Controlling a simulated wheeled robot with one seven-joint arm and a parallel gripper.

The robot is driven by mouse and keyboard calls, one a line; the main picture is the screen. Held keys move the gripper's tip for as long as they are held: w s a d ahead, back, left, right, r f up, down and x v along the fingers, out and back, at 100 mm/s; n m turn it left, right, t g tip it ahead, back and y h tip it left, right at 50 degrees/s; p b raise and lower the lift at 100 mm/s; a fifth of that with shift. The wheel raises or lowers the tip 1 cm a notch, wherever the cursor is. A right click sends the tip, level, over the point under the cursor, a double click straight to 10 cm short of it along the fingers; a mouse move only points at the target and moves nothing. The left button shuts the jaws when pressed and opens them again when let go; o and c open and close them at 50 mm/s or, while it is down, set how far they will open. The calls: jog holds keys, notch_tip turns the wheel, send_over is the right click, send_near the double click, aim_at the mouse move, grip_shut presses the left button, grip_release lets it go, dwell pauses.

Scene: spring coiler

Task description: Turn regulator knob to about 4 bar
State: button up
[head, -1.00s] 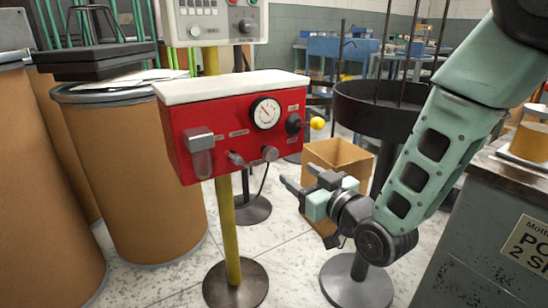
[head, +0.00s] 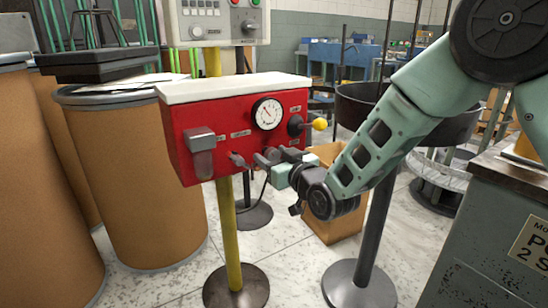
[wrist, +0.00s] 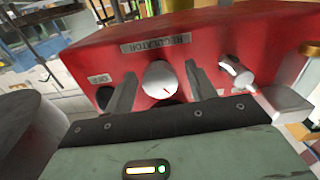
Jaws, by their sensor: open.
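The regulator knob (wrist: 160,80) is a round pale knob with a small red mark, on the red panel (wrist: 250,40) by the label REGULATOR, upside down in the wrist view. My gripper (wrist: 160,72) is open, its dark fingers on either side of the knob with gaps showing on both sides. No grip on the knob shows. In the head view my gripper (head: 276,157) is at the lower right of the red panel (head: 225,120), partly hiding the knob. The round white gauge (head: 267,113) is above it. Its needle is too small to read exactly.
A lever with a yellow ball (head: 319,124) sticks out at the panel's right. A grey valve handle (head: 237,160) is left of the knob; a grey filter bowl (head: 201,152) is farther left. A cardboard box (head: 340,228) stands below. A brown drum (head: 150,180) is at left.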

jog(key=c, duration=1)
jog(key=shift+m, duration=0.3)
jog(key=m, duration=0.3)
jog(key=shift+m, duration=1.9)
jog(key=o, duration=1)
